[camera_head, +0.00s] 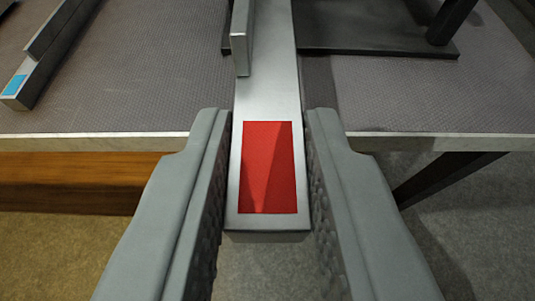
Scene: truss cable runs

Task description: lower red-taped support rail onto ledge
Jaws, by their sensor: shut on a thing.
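The support rail (268,95) is a silver metal bar with a red tape patch (268,168) near its close end. My gripper (268,165) is shut on this end, with one grey padded finger on each side of the red patch. The rail runs away from me over the front edge of a grey textured surface and out of the top of the view. Whether its far part touches anything below is hidden. I cannot tell which surface is the ledge.
A second metal rail with a blue patch (15,85) lies at the upper left. A dark flat base with a post (380,38) stands at the upper right. The grey surface (130,95) has a pale front edge, with a brown wooden panel (75,180) below left.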

